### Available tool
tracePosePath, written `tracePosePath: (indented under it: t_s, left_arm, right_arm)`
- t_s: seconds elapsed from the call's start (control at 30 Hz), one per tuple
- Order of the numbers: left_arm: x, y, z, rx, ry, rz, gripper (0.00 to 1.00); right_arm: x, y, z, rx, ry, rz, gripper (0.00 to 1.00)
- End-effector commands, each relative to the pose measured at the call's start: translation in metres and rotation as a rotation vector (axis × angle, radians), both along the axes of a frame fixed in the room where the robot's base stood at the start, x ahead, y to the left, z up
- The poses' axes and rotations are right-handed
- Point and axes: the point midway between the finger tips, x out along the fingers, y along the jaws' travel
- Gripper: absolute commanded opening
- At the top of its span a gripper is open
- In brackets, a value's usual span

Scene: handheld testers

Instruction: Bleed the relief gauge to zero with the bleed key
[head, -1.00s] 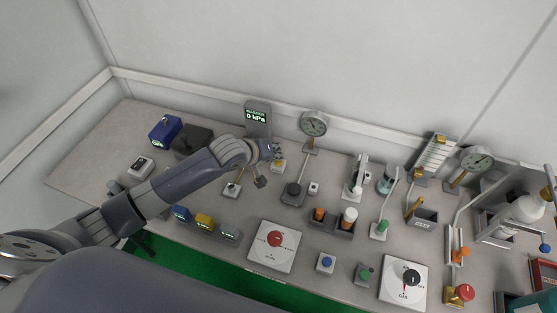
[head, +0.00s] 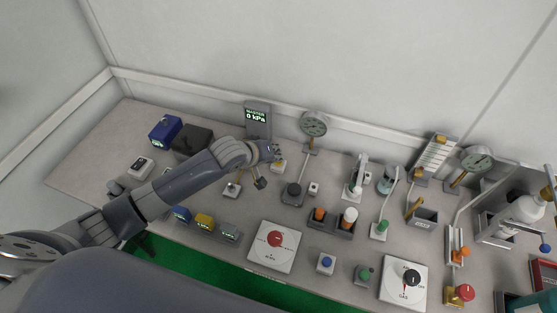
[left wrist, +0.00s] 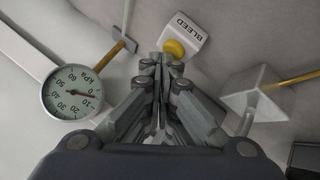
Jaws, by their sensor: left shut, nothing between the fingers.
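My left gripper (head: 277,153) is shut and empty, over the bench just in front of the master display. In the left wrist view its fingertips (left wrist: 160,62) are beside the white block marked BLEED (left wrist: 187,32), which carries a round yellow key (left wrist: 174,49). I cannot tell whether they touch it. The bleed block also shows in the head view (head: 279,166), partly by the fingers. A round gauge (left wrist: 72,92) marked kPa is left of the gripper in the wrist view; its red needle points near the low end, around 10 or a little under. My right gripper is not in view.
The master display (head: 257,117) reads 0 kPa. A gauge on a post (head: 314,124) stands right of my gripper. A white block with a yellow rod (left wrist: 252,88) is close on the right in the wrist view. Testers, knobs and dials crowd the bench to the right.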

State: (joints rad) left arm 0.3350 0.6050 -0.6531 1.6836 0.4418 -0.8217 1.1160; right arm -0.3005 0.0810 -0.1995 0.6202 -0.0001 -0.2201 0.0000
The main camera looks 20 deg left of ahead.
Motion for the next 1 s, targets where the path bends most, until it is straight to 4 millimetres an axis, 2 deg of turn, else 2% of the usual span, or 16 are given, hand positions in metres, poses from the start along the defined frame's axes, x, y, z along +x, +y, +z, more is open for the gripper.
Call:
tracePosePath:
  t_s: [0.77,1.0]
  left_arm:
    - [-0.0009,0.0,-0.0013,0.001,0.003,0.0,0.0]
    - [-0.0006,0.0,0.0066,0.0,0.003,0.001,0.0]
  right_arm:
    - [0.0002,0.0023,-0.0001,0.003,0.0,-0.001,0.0]
    - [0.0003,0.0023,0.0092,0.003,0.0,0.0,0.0]
